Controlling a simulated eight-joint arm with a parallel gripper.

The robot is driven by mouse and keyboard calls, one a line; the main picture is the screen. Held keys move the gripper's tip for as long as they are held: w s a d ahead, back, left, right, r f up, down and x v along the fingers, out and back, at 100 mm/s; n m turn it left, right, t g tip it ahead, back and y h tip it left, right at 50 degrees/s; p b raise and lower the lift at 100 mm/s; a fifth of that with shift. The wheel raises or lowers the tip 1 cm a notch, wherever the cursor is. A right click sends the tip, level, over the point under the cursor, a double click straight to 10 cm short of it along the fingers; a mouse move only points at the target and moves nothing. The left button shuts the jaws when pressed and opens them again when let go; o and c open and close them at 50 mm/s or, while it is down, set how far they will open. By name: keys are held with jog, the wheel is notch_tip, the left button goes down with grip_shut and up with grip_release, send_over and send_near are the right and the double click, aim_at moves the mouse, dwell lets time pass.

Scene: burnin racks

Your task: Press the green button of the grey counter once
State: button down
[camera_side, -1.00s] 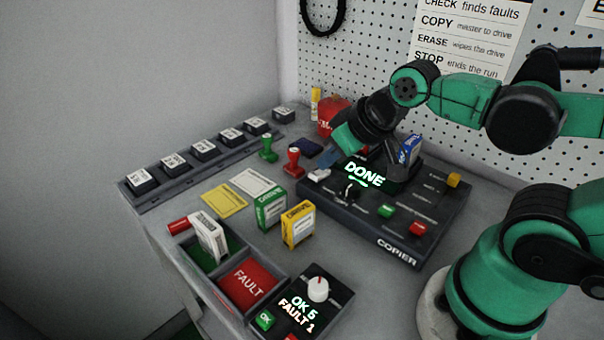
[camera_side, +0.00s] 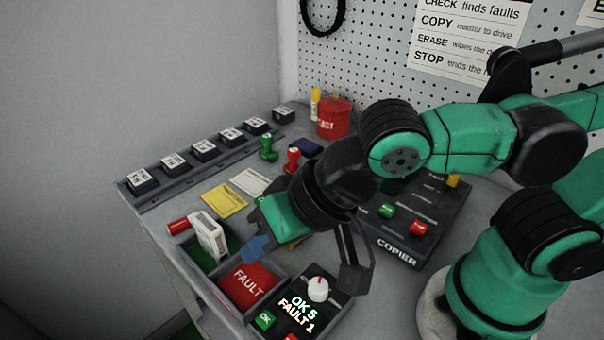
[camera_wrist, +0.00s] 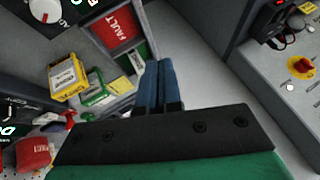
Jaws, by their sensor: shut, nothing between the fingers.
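The counter (camera_side: 338,312) is a dark grey box at the front of the bench in the side view. Its display reads OK 5, FAULT 1. It has a white knob (camera_side: 318,289) and a green button (camera_side: 264,320) marked OK at its front left corner; a red button is cut off by the lower edge. My gripper (camera_side: 257,248) has its blue fingers shut and empty, above the trays and behind the green button, apart from it. In the wrist view the shut fingers (camera_wrist: 160,85) point toward the trays; part of the counter (camera_wrist: 75,18) shows top left, its green button out of frame.
The red FAULT tray (camera_side: 247,283) and a green tray (camera_side: 226,244) holding a white box (camera_side: 208,236) lie beside the counter. The copier (camera_side: 408,243) stands behind right. My arm hides most of the yellow and green drive boxes, seen in the wrist view (camera_wrist: 67,77).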

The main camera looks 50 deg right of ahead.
aim_at(269, 320)
jog(key=shift+s+a, duration=0.55)
jog(key=shift+a, duration=0.15)
jog(key=shift+f, duration=0.1)
jog(key=shift+f, duration=4.25)
jog(key=shift+f, duration=0.1)
jog(key=shift+f, duration=0.3)
jog(key=shift+r, duration=0.4)
